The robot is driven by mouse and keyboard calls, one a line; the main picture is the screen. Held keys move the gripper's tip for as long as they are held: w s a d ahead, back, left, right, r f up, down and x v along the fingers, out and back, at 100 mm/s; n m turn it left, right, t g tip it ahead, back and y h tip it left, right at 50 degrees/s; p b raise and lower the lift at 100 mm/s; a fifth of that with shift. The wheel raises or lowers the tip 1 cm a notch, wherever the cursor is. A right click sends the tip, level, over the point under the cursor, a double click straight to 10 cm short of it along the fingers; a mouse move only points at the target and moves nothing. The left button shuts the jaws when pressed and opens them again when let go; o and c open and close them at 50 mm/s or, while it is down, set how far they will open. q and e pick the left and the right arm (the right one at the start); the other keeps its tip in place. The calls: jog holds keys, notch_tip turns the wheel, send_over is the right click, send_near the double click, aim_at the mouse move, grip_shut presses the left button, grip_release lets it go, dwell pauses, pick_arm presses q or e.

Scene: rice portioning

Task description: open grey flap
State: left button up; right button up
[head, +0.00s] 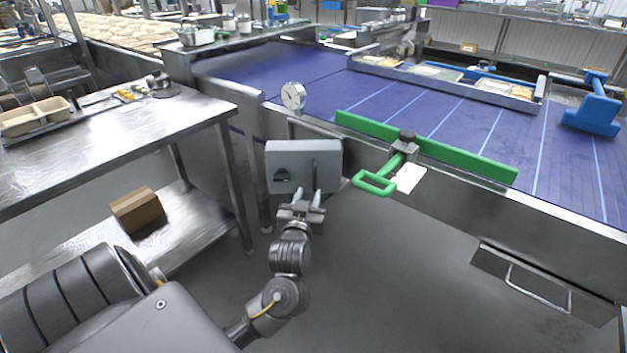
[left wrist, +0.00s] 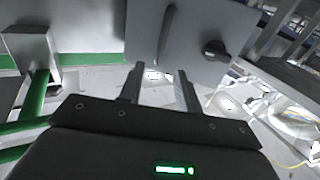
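The grey flap (head: 276,158) is the front of a grey box on the side of the conveyor frame. It has a dark round opening or knob at its lower left and a thin dark upright bar right of its middle. In the left wrist view the flap (left wrist: 196,20) fills the top middle, with the bar and a black knob on it. My left gripper (head: 307,194) is just below and in front of the flap. Its two fingers (left wrist: 158,75) are apart with nothing visible between them. Whether a fingertip touches the flap cannot be told. My right gripper is not in view.
A green handle (head: 374,184) and green rail (head: 450,158) stand right of the flap. A round dial (head: 293,96) is above it. A steel table (head: 130,133) with a cardboard box (head: 137,211) on its lower shelf is at left. The floor at front right is clear.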

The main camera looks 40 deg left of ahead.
aim_at(314, 176)
pick_arm(q)
jog(key=x, duration=0.7)
jog(key=shift+w+b, duration=0.1)
jog(key=shift+b, duration=0.3)
jog(key=shift+w+a, duration=0.35)
jog(key=shift+w, duration=0.1)
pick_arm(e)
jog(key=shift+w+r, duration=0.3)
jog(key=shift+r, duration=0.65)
pick_arm(q)
grip_shut()
